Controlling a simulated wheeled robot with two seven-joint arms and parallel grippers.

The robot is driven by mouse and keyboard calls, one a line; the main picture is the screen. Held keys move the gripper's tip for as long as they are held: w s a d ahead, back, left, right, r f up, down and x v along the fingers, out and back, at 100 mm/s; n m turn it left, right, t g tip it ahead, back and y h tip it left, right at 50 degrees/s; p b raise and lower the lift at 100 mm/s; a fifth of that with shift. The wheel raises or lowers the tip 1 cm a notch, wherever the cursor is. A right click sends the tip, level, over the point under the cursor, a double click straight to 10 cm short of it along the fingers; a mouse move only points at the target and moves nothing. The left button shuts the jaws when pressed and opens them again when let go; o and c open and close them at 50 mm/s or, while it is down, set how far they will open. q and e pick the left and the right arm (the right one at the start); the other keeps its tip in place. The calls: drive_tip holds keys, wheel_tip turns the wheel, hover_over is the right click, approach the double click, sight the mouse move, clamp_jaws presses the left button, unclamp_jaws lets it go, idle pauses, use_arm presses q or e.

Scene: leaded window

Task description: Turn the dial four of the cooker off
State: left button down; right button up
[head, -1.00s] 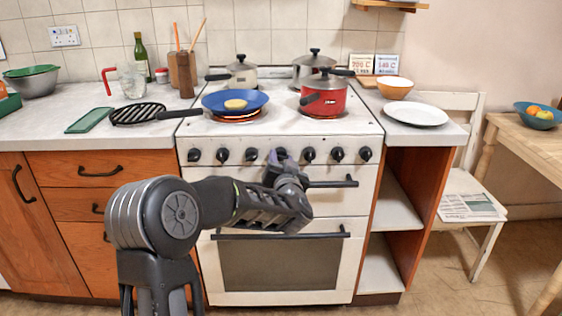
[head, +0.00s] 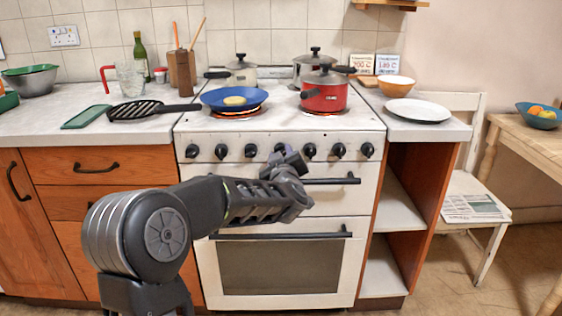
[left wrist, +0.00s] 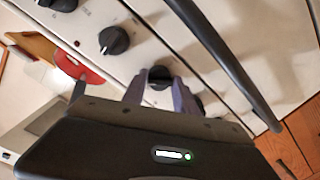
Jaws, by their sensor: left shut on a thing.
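The white cooker (head: 280,270) has a row of black dials along its front panel. The fourth dial from the left is mostly hidden behind my left gripper (head: 284,154) in the head view. In the left wrist view this dial (left wrist: 159,74) sits between the two fingers of my left gripper (left wrist: 158,92), which is shut on it. Its pointer mark cannot be read. Other dials (left wrist: 114,40) stand free to either side. My right gripper is not in view.
The oven handle (head: 332,181) runs just below the dials. A blue pan (head: 214,101) and a red pot (head: 324,97) stand on glowing front burners. A spatula (head: 140,110) lies on the left counter, its handle reaching the cooker.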

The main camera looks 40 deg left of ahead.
use_arm(q)
drive_tip(key=n+b, duration=0.2)
drive_tip(key=n, duration=0.1)
drive_tip(key=n+b, duration=0.2)
drive_tip(key=n, duration=0.1)
drive_tip(key=shift+d+f+t+h+b, duration=0.1)
drive_tip(key=shift+f+t+h+b, duration=0.1)
drive_tip(key=shift+t+h+b, duration=0.15)
drive_tip(key=shift+r+n+b, duration=0.1)
drive_tip(key=shift+n+b, duration=0.95)
drive_tip(key=shift+n, duration=0.15)
drive_tip(key=shift+r+n, duration=0.15)
drive_tip(key=shift+n, duration=0.25)
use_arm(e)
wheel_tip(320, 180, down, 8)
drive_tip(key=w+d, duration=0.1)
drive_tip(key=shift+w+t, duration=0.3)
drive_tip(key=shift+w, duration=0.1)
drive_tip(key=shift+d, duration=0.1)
use_arm(q)
drive_tip(key=c, duration=1)
unclamp_jaws()
drive_tip(key=shift+s, duration=0.1)
drive_tip(key=v, duration=0.7)
drive_tip(key=shift+s+p, duration=0.25)
drive_tip(key=shift+p, duration=0.15)
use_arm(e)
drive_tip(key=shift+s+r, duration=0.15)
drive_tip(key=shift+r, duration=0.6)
